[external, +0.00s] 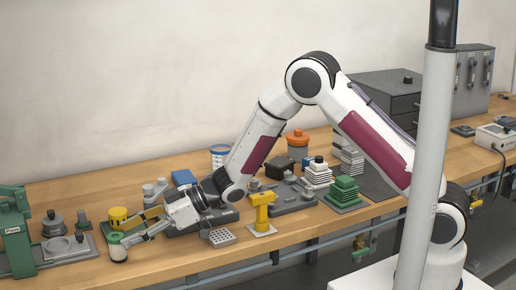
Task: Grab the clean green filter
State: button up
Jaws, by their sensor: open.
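A small round filter (118,253) with a green top and pale, ribbed-looking sides stands upright near the front edge of the bench at the left. My gripper (123,237) is open and reaches down to the left, with its fingers at the green filter. One finger overlaps the filter's top in the picture. I cannot tell whether the fingers touch it or are around it. How clean the filter is cannot be made out at this size.
A yellow-topped cylinder (119,214) stands just behind the filter. A green press (16,232) and a grey plate with metal parts (68,249) are to the left. A yellow stand (262,211) and stacked green plates (345,192) are to the right. The bench edge is close.

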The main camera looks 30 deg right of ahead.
aim_at(116, 241)
jog(key=x, duration=0.2)
jog(key=shift+s+a+f, duration=0.2)
jog(key=shift+a, duration=0.2)
jog(key=shift+x, duration=0.95)
jog(key=c, duration=1.1)
